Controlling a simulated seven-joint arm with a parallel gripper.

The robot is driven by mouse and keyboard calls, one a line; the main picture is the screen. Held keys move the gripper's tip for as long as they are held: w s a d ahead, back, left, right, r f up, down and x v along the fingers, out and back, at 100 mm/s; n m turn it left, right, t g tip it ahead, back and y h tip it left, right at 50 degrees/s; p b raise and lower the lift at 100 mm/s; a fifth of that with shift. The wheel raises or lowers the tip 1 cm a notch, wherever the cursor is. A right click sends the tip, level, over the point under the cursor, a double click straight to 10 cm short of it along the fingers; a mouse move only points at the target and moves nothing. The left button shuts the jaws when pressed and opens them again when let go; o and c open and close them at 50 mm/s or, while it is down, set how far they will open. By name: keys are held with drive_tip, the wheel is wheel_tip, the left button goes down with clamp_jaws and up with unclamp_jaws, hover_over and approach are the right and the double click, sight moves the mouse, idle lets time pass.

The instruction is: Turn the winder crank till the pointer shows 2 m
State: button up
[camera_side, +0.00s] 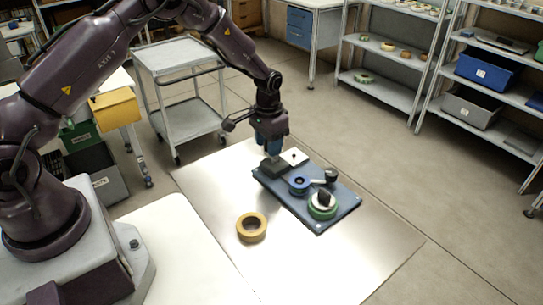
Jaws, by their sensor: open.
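The winder stands on a blue-grey base board (344,212) on the metal worktop. It carries a blue reel (298,187), a green and white reel (321,210) with a black part on top, and a dark round knob (331,174) that looks like the crank handle, right of the blue reel. A white plate (294,157) with a small dark mark sits at the board's back end; it may be the dial, but its reading is too small to tell. My gripper (270,150) points down above the board's back left corner, open, beside a dark grey block (273,168). It is apart from the knob.
A tan tape roll (251,228) lies on the worktop (330,265) left of the board. The front of the worktop is clear. A grey trolley (188,95) stands behind, and shelves (385,92) with reels and bins stand at the back right.

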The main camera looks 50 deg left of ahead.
drive_tip(key=shift+r, duration=3.45)
drive_tip(key=shift+s+f, duration=0.15)
drive_tip(key=shift+s, duration=0.15)
drive_tip(key=s+d+r+t, duration=0.2)
drive_tip(key=s+d+r, duration=0.1)
drive_tip(key=s+r, duration=0.8)
drive_tip(key=s+d+r+t, duration=0.3)
drive_tip(key=s+r, duration=0.9)
drive_tip(key=s, duration=0.4)
drive_tip(key=shift+d+t, duration=0.3)
drive_tip(key=shift+d, duration=0.25)
drive_tip(key=shift+s, duration=0.1)
